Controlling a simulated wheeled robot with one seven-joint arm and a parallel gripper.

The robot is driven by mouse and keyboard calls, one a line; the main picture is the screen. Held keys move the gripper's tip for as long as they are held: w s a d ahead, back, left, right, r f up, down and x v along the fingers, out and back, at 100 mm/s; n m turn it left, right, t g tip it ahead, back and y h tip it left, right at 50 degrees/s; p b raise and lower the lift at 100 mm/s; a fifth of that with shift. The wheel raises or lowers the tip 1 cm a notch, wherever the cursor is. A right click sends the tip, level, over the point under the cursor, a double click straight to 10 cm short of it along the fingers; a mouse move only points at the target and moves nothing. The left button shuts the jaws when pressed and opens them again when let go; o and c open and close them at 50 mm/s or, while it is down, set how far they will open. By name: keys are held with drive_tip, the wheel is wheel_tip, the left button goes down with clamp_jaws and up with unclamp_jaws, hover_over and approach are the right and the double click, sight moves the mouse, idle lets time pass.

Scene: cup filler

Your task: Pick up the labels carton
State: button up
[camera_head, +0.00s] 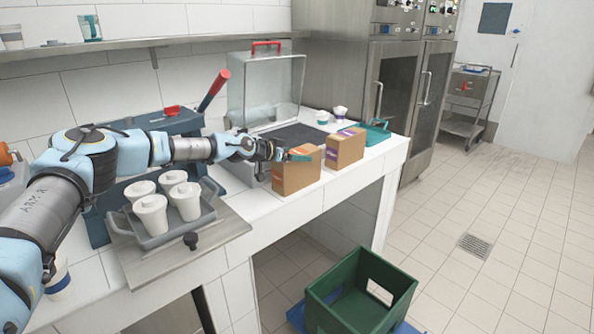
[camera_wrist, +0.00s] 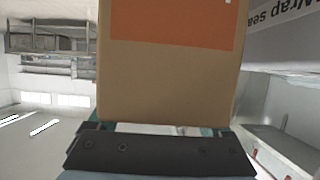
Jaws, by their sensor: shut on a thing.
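A brown carton with an orange label (camera_head: 290,178) is at the front of the white counter, at my gripper. It fills the middle of the wrist view (camera_wrist: 168,85). My gripper (camera_head: 296,155) is shut on this carton, with its teal fingers at the carton's upper part. I cannot tell whether the carton's base touches the counter. A second brown carton with a purple label (camera_head: 345,151) stands just to the right. No word on either carton is readable in the head view, so I cannot tell by print which is the labels carton.
A teal tray (camera_head: 376,135) and small white cups (camera_head: 341,113) lie beyond the cartons. A clear box with a red handle (camera_head: 277,90) stands behind. A tray of several white cups (camera_head: 152,214) is at left. A green crate (camera_head: 340,310) is on the floor.

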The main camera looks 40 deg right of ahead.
clamp_jaws()
drive_tip(key=shift+r, duration=0.1)
